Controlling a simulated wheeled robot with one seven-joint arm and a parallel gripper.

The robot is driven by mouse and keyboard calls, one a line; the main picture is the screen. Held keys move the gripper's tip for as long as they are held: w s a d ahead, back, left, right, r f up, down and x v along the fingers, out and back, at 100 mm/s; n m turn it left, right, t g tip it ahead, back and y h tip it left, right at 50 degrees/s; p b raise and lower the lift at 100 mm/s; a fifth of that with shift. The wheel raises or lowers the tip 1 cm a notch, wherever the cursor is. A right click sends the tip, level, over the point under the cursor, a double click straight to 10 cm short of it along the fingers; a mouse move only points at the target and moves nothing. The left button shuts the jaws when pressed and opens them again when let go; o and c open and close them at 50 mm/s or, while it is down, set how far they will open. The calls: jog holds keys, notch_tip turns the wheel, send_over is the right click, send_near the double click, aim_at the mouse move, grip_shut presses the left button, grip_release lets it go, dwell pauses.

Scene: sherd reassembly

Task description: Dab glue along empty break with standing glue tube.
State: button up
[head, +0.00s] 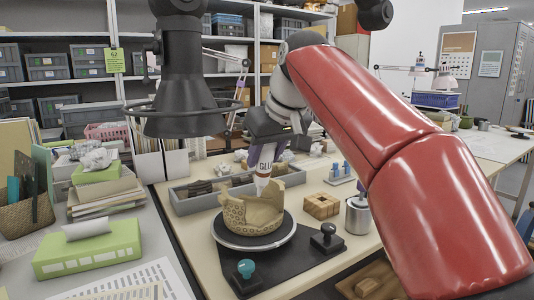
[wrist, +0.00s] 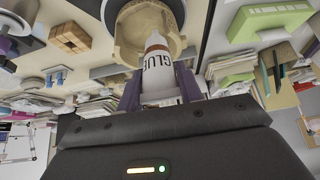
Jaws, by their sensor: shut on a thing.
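My gripper (head: 264,168) is shut on a white glue tube (head: 265,171) with dark lettering. In the wrist view the glue tube (wrist: 157,75) sits between the two fingers, its nozzle pointing at the pot. A tan, partly rebuilt pot (head: 252,212) with a stamped pattern stands on a dark round turntable with a pale rim (head: 226,238). Its upper edge is uneven and broken. The tube's tip is at or just above the back part of that edge; I cannot tell whether it touches. The wrist view looks into the hollow pot (wrist: 146,32).
A grey tray (head: 190,205) lies behind the pot. A wooden block (head: 321,206), a metal canister (head: 357,216) and a black-handled stamp (head: 327,239) stand to the right. A teal-knobbed stamp (head: 246,270) is in front. A black lamp (head: 180,95) hangs at upper left.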

aim_at(263, 185)
jog(key=shift+w+a+f, duration=0.15)
jog(key=shift+w+f, duration=0.05)
jog(key=shift+f, duration=0.9)
jog(key=shift+w+a+f+b, duration=0.15)
jog(key=shift+w+f+b, duration=0.05)
jog(key=shift+f+b, duration=0.8)
jog(key=shift+w+a+f+b, duration=0.1)
jog(key=shift+w+f+b, duration=0.1)
jog(key=shift+f+b, duration=0.85)
jog(key=shift+w+a+f+b, duration=0.15)
jog(key=shift+w+f+b, duration=0.05)
jog(key=shift+f+b, duration=0.8)
jog(key=shift+w+d+p, duration=1.2)
jog(key=shift+w+d, duration=0.6)
jog(key=shift+d, duration=0.9)
notch_tip(263, 185, up, 9)
jog(key=s+d+p, duration=0.1)
jog(key=p, duration=0.2)
jog(key=shift+s+p, duration=0.35)
jog(key=shift+f, duration=0.1)
